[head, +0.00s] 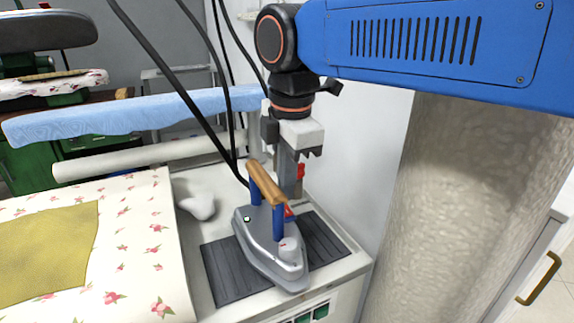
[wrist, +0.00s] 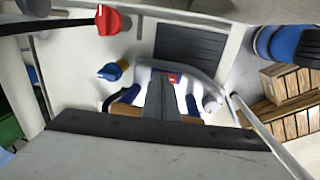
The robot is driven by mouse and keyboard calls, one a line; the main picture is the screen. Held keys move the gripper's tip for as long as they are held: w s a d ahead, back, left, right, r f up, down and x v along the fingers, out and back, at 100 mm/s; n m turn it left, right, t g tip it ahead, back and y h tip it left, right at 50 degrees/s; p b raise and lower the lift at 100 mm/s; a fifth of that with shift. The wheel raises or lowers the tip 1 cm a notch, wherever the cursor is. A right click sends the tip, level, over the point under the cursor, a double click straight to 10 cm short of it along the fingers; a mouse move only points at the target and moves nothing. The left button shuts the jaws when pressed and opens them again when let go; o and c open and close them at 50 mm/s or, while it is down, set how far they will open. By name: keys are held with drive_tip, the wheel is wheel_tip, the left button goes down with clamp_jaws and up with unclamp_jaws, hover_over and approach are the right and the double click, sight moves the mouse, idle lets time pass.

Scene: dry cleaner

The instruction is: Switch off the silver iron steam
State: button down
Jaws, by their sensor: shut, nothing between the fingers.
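The silver iron (head: 270,258) stands on a dark ribbed mat (head: 325,240), with a wooden handle (head: 266,182) on blue posts. A small red switch (head: 289,213) shows on its right side below the handle. In the wrist view the red part (wrist: 174,78) is just beyond my fingertips. My gripper (head: 288,190) is shut and empty. It points down right behind the handle, close to the switch; I cannot tell whether it touches. In the wrist view my gripper (wrist: 161,80) hides part of the iron's silver body (wrist: 207,88).
A red knob (wrist: 108,20) stands near the wall; it also shows behind my gripper in the head view (head: 300,171). Black cables hang left of my arm. A flowered ironing surface (head: 140,250) with a yellow cloth (head: 45,245) lies left. A white wall is close right.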

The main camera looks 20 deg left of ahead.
drive_tip(key=shift+f, duration=0.6)
drive_tip(key=shift+w+a+f, duration=0.15)
drive_tip(key=shift+f, duration=0.4)
drive_tip(key=shift+s+d, duration=0.55)
drive_tip(key=shift+d, duration=0.05)
wheel_tip(320, 180, up, 15)
drive_tip(key=s+d, duration=0.1)
drive_tip(key=shift+f, duration=0.15)
drive_tip(key=shift+d, duration=0.1)
idle(0.4)
